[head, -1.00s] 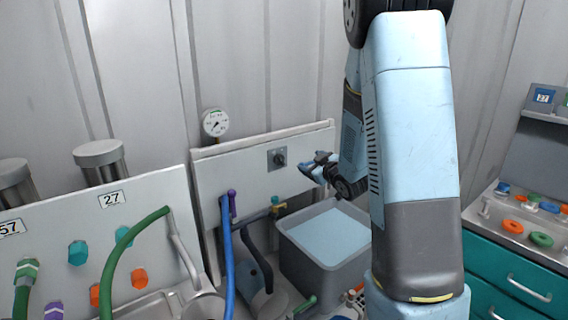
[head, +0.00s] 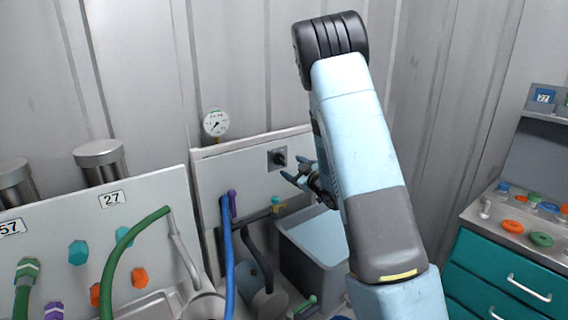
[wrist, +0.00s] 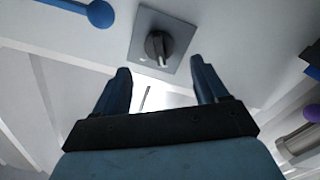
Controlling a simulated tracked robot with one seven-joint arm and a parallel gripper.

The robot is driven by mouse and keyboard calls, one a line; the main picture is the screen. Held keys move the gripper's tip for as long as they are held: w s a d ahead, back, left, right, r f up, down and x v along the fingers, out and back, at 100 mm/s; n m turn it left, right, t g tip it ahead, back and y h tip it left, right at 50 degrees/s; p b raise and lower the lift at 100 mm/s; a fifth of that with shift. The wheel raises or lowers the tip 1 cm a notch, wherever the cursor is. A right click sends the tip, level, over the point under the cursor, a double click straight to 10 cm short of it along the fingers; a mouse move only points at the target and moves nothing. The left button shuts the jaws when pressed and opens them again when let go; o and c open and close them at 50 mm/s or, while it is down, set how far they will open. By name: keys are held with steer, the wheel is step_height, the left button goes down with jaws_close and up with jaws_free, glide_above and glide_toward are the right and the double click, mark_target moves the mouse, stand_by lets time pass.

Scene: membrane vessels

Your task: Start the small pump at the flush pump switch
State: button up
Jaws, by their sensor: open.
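The flush pump switch (head: 278,158) is a dark rotary knob on a square grey plate, set in the light upright panel (head: 240,172). In the wrist view the switch knob (wrist: 158,46) is black with a pale pointer mark, and its plate appears tilted. My gripper (head: 292,174) is just to the right of and below the switch in the head view. In the wrist view my gripper (wrist: 160,78) is open, its two dark blue fingers apart and empty. The knob lies beyond the gap between the fingertips, and no contact shows.
A gauge (head: 215,123) sits at the panel's top left. A blue hose (head: 227,260) and purple-handled valve (head: 232,203) stand left of my gripper. A grey tank (head: 305,270) is below it. A teal drawer cabinet (head: 500,290) is at the right.

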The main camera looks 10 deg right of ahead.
mark_target(282, 161)
steer(key=x, duration=0.6)
steer(key=shift+w, duration=0.3)
